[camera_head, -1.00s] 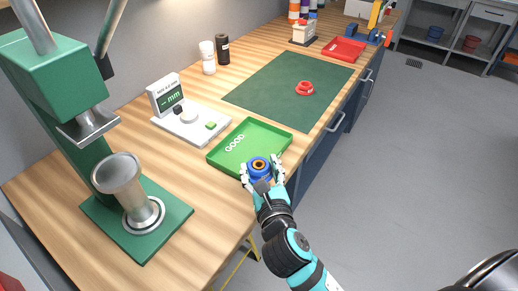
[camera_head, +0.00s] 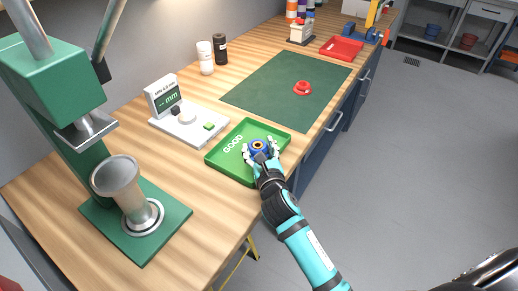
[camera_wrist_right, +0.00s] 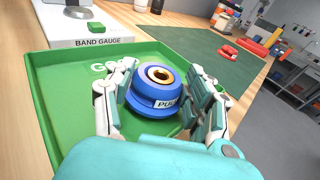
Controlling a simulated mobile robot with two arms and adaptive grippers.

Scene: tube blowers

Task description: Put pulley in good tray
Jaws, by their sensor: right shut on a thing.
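The blue pulley (camera_head: 257,146) has a brass-coloured centre and a white label; it also shows in the right wrist view (camera_wrist_right: 157,90). My right gripper (camera_head: 262,151) is shut on it, with one finger on each side. The green good tray (camera_head: 222,162) lies on the bench, with white lettering on its floor. The pulley is over the tray's right part, inside its rim as seen from the head. I cannot tell whether its underside touches the tray floor. In the wrist view the tray (camera_wrist_right: 70,125) spreads behind and left of the pulley. My left gripper is not in view.
A white band gauge (camera_head: 190,124) stands just behind the tray. A red part (camera_head: 303,88) lies on the dark green mat (camera_head: 270,85). A red tray (camera_head: 342,48) is farther back. A green press (camera_head: 140,225) stands at the left.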

